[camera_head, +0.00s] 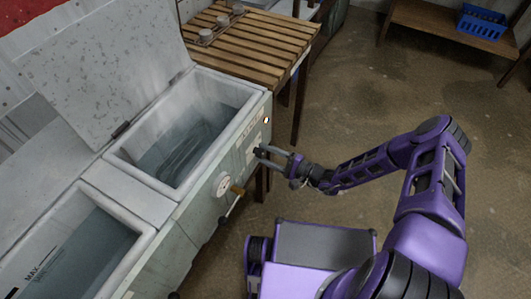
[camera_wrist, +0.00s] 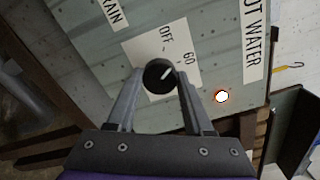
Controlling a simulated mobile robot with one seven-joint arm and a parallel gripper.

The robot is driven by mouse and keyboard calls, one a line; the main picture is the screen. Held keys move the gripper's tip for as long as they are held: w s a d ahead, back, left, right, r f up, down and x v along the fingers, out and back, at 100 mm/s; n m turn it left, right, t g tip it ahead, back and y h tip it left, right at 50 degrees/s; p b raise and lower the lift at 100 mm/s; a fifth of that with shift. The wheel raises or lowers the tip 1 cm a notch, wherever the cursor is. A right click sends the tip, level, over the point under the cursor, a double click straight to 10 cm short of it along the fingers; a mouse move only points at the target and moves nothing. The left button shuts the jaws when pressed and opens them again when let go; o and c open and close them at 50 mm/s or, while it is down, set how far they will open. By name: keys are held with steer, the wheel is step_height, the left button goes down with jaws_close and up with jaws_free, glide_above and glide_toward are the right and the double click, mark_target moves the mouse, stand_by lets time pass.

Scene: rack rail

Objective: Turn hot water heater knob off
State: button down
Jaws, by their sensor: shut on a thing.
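The black round heater knob (camera_wrist: 158,77) is on the grey-green front panel (camera_wrist: 85,45), over a white label (camera_wrist: 142,49) marked OFF and 60. Its white pointer line slants up and right, roughly toward the 60. My gripper (camera_wrist: 160,76) has one finger on each side of the knob and is shut on it. In the head view my gripper (camera_head: 265,154) is at the front of the heater (camera_head: 233,160), where the fingers hide the knob. A lit indicator lamp (camera_wrist: 222,97) is right of the knob, and it also shows in the head view (camera_head: 266,120).
The heater's open basin (camera_head: 190,145) holds water, with its lid (camera_head: 100,70) raised. A round dial (camera_head: 223,184) and a brass tap (camera_head: 238,190) are along the same front. A slatted wooden table (camera_head: 255,45) stands behind.

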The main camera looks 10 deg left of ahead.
steer(key=n+p, duration=0.1)
steer(key=n, duration=0.4)
stand_by(0.8)
steer(key=shift+c, duration=1.4)
jaws_free()
steer(key=shift+d, duration=0.1)
steer(key=v, duration=1.7)
steer(key=shift+s+d+p, duration=0.15)
steer(key=shift+p, duration=0.2)
